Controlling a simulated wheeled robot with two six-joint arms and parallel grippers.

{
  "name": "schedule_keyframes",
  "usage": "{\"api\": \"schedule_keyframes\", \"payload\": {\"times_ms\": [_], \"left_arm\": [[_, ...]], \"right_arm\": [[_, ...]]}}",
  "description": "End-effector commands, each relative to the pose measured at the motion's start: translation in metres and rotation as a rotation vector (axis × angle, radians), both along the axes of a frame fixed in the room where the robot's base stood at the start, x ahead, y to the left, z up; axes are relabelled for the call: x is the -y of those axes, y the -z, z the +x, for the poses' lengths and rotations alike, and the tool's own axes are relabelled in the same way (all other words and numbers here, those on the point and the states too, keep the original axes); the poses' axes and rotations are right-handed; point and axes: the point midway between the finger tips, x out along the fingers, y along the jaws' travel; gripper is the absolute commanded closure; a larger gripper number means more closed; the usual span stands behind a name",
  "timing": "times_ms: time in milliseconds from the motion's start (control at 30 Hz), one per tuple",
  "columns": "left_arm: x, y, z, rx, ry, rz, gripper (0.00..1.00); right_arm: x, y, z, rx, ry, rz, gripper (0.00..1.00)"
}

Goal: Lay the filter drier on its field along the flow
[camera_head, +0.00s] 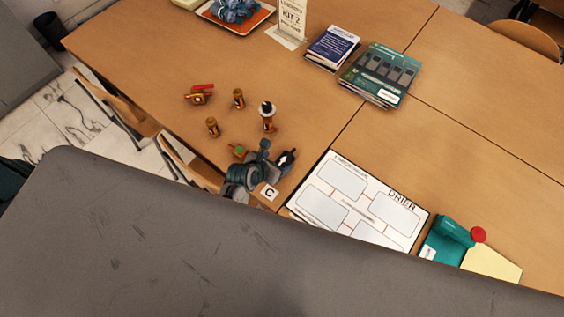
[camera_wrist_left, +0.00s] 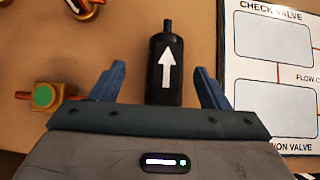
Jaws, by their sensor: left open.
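The filter drier is a black cylinder with a white arrow and a thin stub at one end. It lies on the table in the left wrist view (camera_wrist_left: 165,82), stub and arrow pointing away from my gripper. It shows small in the head view (camera_head: 287,158), partly hidden by my gripper. My left gripper (camera_wrist_left: 159,72) is open, its blue fingers on either side of the drier with gaps, not closed on it. The white board (camera_head: 352,222) with outlined fields and the word DRIER lies right of the drier. Its near edge is hidden by a grey surface. My right gripper is not in view.
Several brass fittings (camera_head: 212,127) stand left of the drier; a green-topped one (camera_wrist_left: 44,96) is close to my left finger. Books (camera_head: 378,75), a kit sign (camera_head: 291,20) and an orange tray (camera_head: 237,22) lie farther back. A teal object (camera_head: 452,232) is right of the board.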

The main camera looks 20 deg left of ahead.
Motion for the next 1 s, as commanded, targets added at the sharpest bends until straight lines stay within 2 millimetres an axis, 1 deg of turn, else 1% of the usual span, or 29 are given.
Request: {"api": "schedule_keyframes", "payload": {"times_ms": [233,400,500,600,900,933,1000], "left_arm": [[0.006,0.008,0.009,0.0,0.001,-0.001,0.31],[0.015,0.022,0.02,-0.003,0.001,-0.001,0.31],[0.017,0.032,0.028,-0.001,0.001,0.0,0.31],[0.019,0.038,0.033,0.0,0.001,0.0,0.31],[0.02,0.041,0.035,0.0,0.001,0.001,0.31],[0.02,0.041,0.035,0.0,0.001,0.001,0.33],[0.02,0.041,0.035,0.0,0.001,0.001,0.47]], "right_arm": [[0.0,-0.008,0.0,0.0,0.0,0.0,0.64],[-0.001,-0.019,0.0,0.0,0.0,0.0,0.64],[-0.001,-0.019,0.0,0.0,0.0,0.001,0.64],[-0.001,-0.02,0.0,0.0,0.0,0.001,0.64],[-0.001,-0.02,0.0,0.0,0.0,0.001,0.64],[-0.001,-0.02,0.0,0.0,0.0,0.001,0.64],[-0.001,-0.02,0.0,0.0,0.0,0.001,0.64]]}}
